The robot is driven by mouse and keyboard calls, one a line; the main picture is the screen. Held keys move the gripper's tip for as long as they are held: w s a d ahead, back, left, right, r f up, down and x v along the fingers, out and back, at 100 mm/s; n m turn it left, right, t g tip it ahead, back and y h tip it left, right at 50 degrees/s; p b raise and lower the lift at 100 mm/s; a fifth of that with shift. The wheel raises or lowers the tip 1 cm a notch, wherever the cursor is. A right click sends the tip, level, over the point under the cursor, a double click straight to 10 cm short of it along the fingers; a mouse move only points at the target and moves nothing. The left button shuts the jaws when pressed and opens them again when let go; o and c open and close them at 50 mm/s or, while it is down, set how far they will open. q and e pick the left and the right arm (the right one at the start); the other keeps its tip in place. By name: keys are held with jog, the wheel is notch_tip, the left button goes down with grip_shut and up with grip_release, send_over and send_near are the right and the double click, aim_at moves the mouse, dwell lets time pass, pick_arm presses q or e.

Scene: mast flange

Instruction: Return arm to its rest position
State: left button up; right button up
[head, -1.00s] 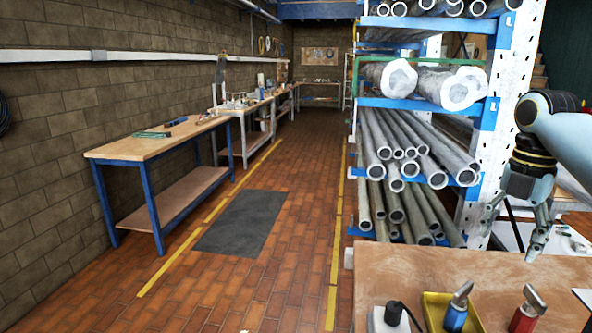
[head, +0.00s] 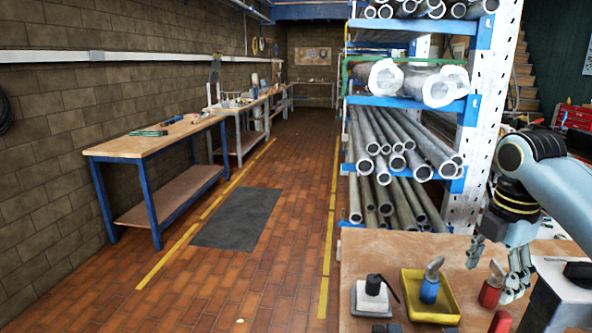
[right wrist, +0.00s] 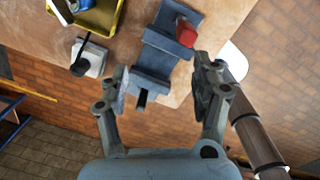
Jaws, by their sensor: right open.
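My right arm comes in from the right in the head view. My right gripper (head: 494,268) is open above the right part of the wooden bench (head: 395,247), with its fingers pointing down. In the right wrist view the gripper (right wrist: 163,84) also shows open, its two fingers well apart with nothing held between them. A dark grey-blue vise-like fixture (right wrist: 158,50) with a red part (right wrist: 186,32) lies beyond the fingertips. My left gripper is not in view.
A yellow tray (head: 453,306) holding a blue-handled tool (head: 430,283), a red-handled tool (head: 492,287) and a white block with a black knob (head: 371,298) are on the bench. A pipe rack (head: 466,150) stands behind. The brick aisle (head: 265,270) at left is open.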

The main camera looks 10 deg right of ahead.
jog(key=s+a+f+m+t, duration=0.1)
jog(key=s+a+m+t, duration=0.1)
jog(key=s+a+m, duration=0.65)
jog(key=s+a+f+m+t, duration=0.15)
jog(key=s+a+m, duration=0.25)
jog(key=s+m, duration=0.85)
jog(key=s+d+f+n+g+b, duration=0.15)
jog(key=f+b, duration=0.35)
jog(key=f, duration=1.3)
jog(key=s+d+f+b, duration=0.15)
jog(key=f+b, duration=0.35)
jog(key=f, duration=1.2)
pick_arm(q)
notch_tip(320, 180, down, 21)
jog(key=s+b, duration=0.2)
jog(key=b, duration=0.8)
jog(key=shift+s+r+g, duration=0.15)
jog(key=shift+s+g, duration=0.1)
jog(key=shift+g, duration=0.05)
pick_arm(e)
jog(key=s+f+g, duration=0.1)
jog(key=s+f, duration=0.9)
jog(key=f, duration=0.4)
jog(key=s+f, duration=0.9)
jog(key=f, duration=0.5)
jog(key=shift+s+d+g, duration=0.25)
jog(key=shift+s+g, duration=0.1)
jog(key=shift+g, duration=0.05)
jog(key=shift+f, duration=0.1)
